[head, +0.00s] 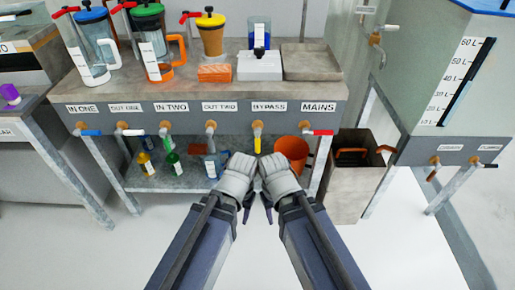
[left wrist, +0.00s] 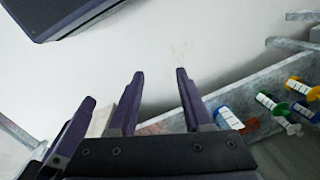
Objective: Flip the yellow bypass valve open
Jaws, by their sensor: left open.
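The yellow bypass valve handle (head: 257,143) hangs straight down from its brass fitting, under the BYPASS label, in the head view. My left gripper (head: 245,213) is below and slightly left of the handle, close beside my right gripper (head: 269,213). Both hands point downward, apart from the handle. In the left wrist view, dark fingers stand spread with no valve between them, so my left gripper is open and empty. The right gripper's fingers are mostly hidden behind its hand, so their opening is unclear.
A blue handle (head: 91,132) and a red handle (head: 318,132) sit sideways on the same panel. An orange bucket (head: 291,153) and several bottles stand on the lower shelf (head: 135,180). A brown bin (head: 352,190) is at right. The floor in front is clear.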

